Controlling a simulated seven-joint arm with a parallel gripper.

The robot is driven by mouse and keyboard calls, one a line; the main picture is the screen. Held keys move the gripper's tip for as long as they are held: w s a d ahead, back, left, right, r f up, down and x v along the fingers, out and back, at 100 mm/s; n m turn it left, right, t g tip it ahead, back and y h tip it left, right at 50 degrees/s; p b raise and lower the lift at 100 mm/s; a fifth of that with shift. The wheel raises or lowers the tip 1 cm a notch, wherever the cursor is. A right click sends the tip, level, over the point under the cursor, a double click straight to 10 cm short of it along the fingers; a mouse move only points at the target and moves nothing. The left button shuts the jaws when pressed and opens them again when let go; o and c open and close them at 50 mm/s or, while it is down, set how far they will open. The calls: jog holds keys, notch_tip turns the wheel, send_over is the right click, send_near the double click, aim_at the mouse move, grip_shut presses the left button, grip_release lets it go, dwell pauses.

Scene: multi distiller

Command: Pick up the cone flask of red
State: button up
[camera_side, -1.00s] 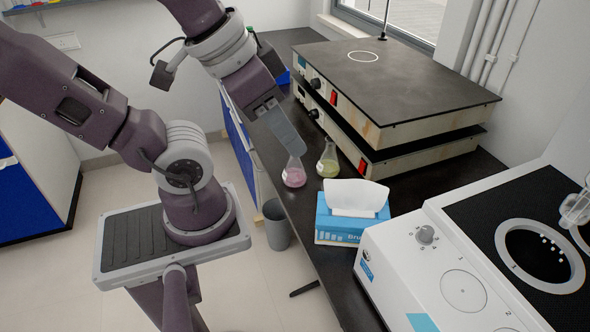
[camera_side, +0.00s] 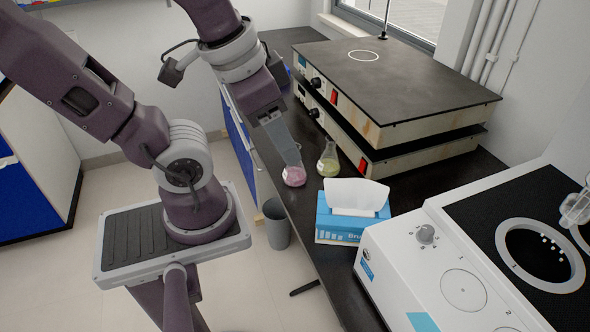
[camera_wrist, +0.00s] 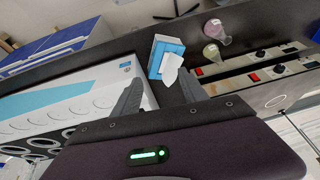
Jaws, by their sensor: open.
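The cone flask of red, a clear flask with pinkish-red liquid (camera_side: 294,177), stands upright on the dark bench near its left edge. It also shows in the wrist view (camera_wrist: 215,29), at the upper right, beyond the fingertips and not between them. My gripper (camera_side: 288,150) is open, pointing down at the flask's neck, and its fingers overlap the neck in the side view. I cannot tell there whether they touch. In the wrist view the two fingers (camera_wrist: 160,80) are spread apart with nothing held between them.
A flask of yellow-green liquid (camera_side: 328,165) stands close to the right of the red one. A blue tissue box (camera_side: 340,230) is in front. Stacked hot plates (camera_side: 400,85) stand behind, and a white device (camera_side: 440,265) is at the right.

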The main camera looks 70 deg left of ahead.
jog(key=a+f+m+g+y, duration=0.4)
jog(key=a+y, duration=0.2)
jog(key=a, duration=0.3)
jog(key=a+f+m+g+y, duration=0.3)
jog(key=a+f+m+y, duration=0.15)
jog(key=a, duration=0.45)
jog(key=w+a+f+m+t, duration=0.1)
jog(key=w+f+m+t, duration=0.1)
jog(key=w+f+m, duration=0.1)
jog(key=w+a+f+m+t+y, duration=0.1)
jog(key=w+f+m+t, duration=0.1)
jog(key=w+f+m, duration=0.2)
jog(key=w+a+f+m+t, duration=0.1)
jog(key=w+f+m+t, duration=0.2)
jog(key=f+m, duration=0.3)
jog(key=shift+w+f+y, duration=0.25)
jog(key=shift+w+f, duration=0.05)
jog(key=shift+f, duration=0.3)
jog(key=x, duration=0.6)
jog(key=shift+w+a+f, duration=0.15)
jog(key=shift+a+f, duration=0.15)
jog(key=shift+f, duration=0.05)
grip_shut()
